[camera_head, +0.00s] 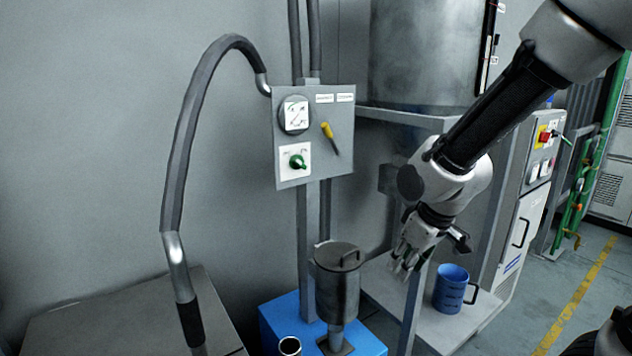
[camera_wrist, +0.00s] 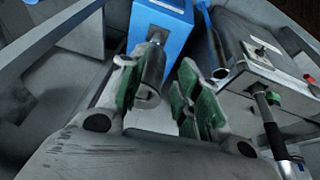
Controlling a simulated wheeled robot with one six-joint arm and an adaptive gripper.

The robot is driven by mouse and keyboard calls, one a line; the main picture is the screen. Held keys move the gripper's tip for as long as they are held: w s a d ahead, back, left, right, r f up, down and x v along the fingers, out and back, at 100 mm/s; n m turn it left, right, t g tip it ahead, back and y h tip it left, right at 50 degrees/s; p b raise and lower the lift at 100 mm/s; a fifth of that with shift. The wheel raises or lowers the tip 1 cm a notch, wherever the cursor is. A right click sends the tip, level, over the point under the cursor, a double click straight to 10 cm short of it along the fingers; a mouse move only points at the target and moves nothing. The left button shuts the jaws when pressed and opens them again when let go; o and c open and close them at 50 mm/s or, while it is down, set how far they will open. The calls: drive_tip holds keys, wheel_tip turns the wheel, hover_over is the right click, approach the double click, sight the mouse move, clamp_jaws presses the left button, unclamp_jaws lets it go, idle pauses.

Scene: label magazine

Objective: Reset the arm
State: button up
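My arm reaches in from the upper right in the head view. My gripper (camera_head: 407,262) hangs at its end, to the right of a metal canister and above a grey bench. In the wrist view my gripper (camera_wrist: 157,95) has its two green-padded fingers spread apart. Nothing is held between them. The metal canister (camera_head: 338,283) has a lid with a handle and stands upright on a blue base (camera_head: 280,322). A metal cylinder (camera_wrist: 152,72) shows behind the gap between the fingers, in front of a blue box (camera_wrist: 160,22).
A blue mug (camera_head: 450,289) stands on the grey bench (camera_head: 425,322), right of my gripper. A control panel (camera_head: 315,107) with a gauge, a yellow lever and a green knob is on a post. A thick hose (camera_head: 178,160) arches at left. A large tank (camera_head: 422,55) stands behind my arm.

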drive_tip(key=s+d+r+m+h, duration=0.1)
drive_tip(key=s+d+r+m, duration=0.6)
drive_tip(key=s+d+r, duration=0.6)
drive_tip(key=s+d, duration=0.2)
drive_tip(key=d, duration=0.2)
drive_tip(key=shift+s+r+t+h, duration=0.2)
drive_tip(key=shift+r+t+h, duration=0.2)
